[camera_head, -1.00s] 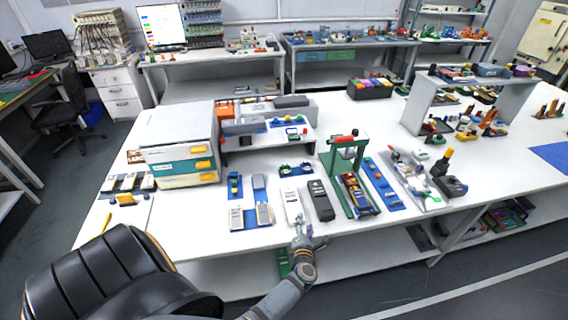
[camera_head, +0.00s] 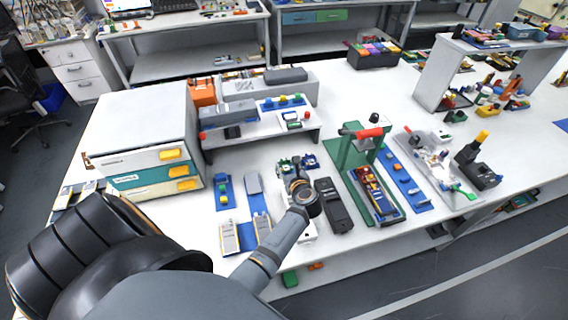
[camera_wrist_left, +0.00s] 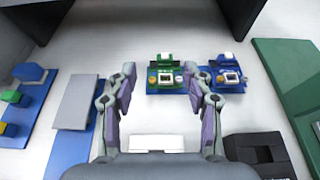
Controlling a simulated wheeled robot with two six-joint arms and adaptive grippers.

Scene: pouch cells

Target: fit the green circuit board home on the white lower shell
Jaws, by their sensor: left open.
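The green circuit board (camera_wrist_left: 165,80) carries small parts and lies on the white table in the left wrist view. It appears between the fingertips of my left gripper (camera_head: 294,170), which is open. I cannot tell how far the tips are above it. A blue board (camera_wrist_left: 229,80) lies close to its right, partly behind the right finger. The white lower shell (camera_wrist_left: 155,143) shows near the bottom of the left wrist view, mostly hidden by the gripper body. In the head view my arm covers most of the shell. My right gripper is not in view.
A black shell (camera_head: 333,206) lies right of the white one. A green stand (camera_head: 349,160) with a red handle is further right. Blue trays (camera_head: 225,200) lie to the left. A white riser shelf (camera_head: 262,138) is behind the boards, and a drawer cabinet (camera_head: 150,125) stands left.

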